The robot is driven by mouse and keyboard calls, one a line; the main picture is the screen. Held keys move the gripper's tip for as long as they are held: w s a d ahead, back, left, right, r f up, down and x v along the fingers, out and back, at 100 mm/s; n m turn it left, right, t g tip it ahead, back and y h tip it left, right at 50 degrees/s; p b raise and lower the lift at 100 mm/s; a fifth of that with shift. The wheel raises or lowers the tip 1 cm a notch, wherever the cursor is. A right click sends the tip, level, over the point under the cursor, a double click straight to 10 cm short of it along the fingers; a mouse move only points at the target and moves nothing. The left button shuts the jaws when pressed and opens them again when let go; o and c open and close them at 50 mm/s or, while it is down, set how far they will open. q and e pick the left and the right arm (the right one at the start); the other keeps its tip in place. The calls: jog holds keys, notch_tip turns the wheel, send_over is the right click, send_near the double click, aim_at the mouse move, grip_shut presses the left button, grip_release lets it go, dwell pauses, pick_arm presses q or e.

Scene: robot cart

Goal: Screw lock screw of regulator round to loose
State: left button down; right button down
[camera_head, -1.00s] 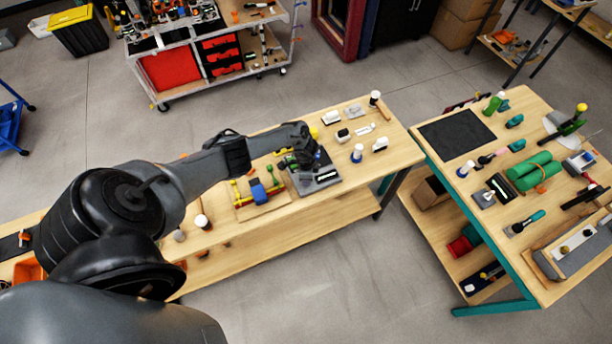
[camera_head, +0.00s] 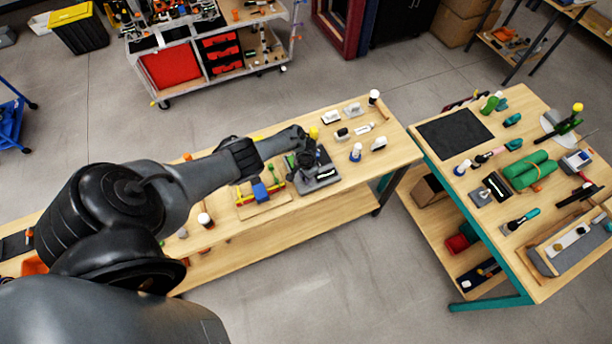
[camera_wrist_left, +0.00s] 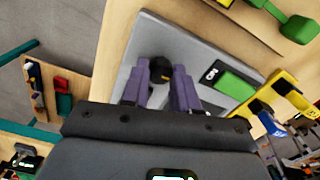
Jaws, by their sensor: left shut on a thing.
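The regulator's grey base plate (camera_head: 322,181) lies on the near wooden table, and it fills the middle of the left wrist view (camera_wrist_left: 205,50). A dark round knob (camera_wrist_left: 160,69), seemingly the lock screw, stands over the plate. My left gripper (camera_wrist_left: 162,78) has its two purple fingers shut on this knob, one on each side. In the head view my left gripper (camera_head: 304,163) is over the plate, and the knob is hidden there. A green block (camera_wrist_left: 236,85) and a small white-marked dark label (camera_wrist_left: 211,73) sit beside it. My right gripper is not in view.
A yellow, red and blue fixture (camera_head: 260,191) stands left of the plate. A second table (camera_head: 456,158) with tools is at the right, across a narrow gap.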

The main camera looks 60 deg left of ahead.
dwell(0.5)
pick_arm(q)
jog(key=c, duration=0.9)
grip_release()
jog(key=shift+o, duration=0.2)
jog(key=shift+r, duration=0.1)
notch_tip(320, 180, up, 11)
jog(key=p, duration=0.5)
jog(key=shift+p, duration=0.35)
jog(key=shift+f, duration=0.2)
